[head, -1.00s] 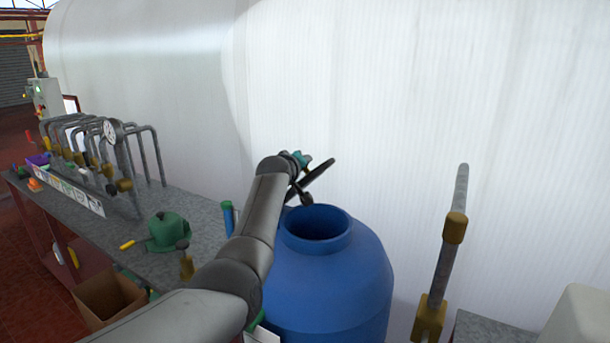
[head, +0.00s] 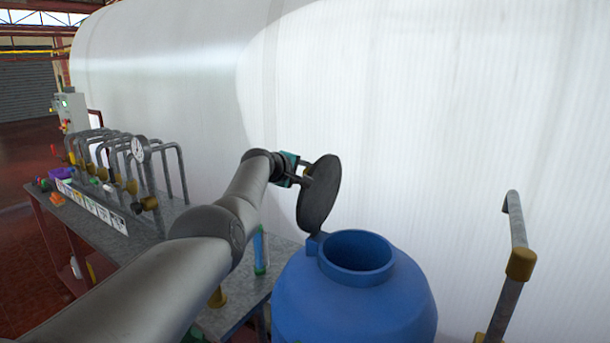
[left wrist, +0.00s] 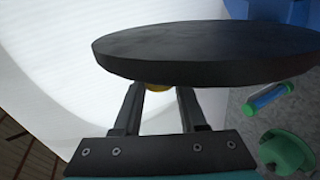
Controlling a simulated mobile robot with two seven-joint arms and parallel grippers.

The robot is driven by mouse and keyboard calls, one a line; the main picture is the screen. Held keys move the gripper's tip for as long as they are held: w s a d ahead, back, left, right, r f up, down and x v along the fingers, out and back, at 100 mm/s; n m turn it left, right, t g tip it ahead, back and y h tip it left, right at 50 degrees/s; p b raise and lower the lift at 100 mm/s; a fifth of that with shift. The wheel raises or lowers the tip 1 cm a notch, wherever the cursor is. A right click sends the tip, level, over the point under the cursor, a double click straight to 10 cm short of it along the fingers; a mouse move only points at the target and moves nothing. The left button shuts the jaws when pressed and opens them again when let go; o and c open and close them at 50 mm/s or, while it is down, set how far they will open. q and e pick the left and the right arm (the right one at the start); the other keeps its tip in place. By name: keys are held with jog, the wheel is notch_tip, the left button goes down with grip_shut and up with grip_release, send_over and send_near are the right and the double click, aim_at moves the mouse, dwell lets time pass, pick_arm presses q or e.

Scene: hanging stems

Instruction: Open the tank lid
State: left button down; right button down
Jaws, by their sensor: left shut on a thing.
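The blue tank (head: 352,300) stands at bottom centre in the head view, with its round mouth uncovered. Its dark round lid (head: 320,198) stands nearly upright, hinged at the left side of the mouth. My left gripper (head: 305,176) is at the lid's outer face, high above the rim. In the left wrist view the lid (left wrist: 215,50) spans the top, and my fingers (left wrist: 158,95) close around a small yellow knob (left wrist: 158,87) on it. The knob is mostly hidden by the lid and fingers. My right gripper is not in view.
A grey bench (head: 188,222) with bent pipes and a gauge (head: 138,149) lies left of the tank. A blue cylinder (head: 261,250) stands by the bench edge. A pipe with a brass fitting (head: 521,264) rises at right. A large white vessel (head: 430,130) is behind.

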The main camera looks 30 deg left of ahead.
pick_arm(q)
jog(key=shift+a, duration=0.2)
jog(key=shift+c, duration=2.3)
grip_release()
jog(key=shift+d, duration=0.1)
jog(key=p+v, duration=0.1)
jog(key=v, duration=1.4)
jog(key=shift+p, duration=0.35)
jog(key=shift+r, duration=0.1)
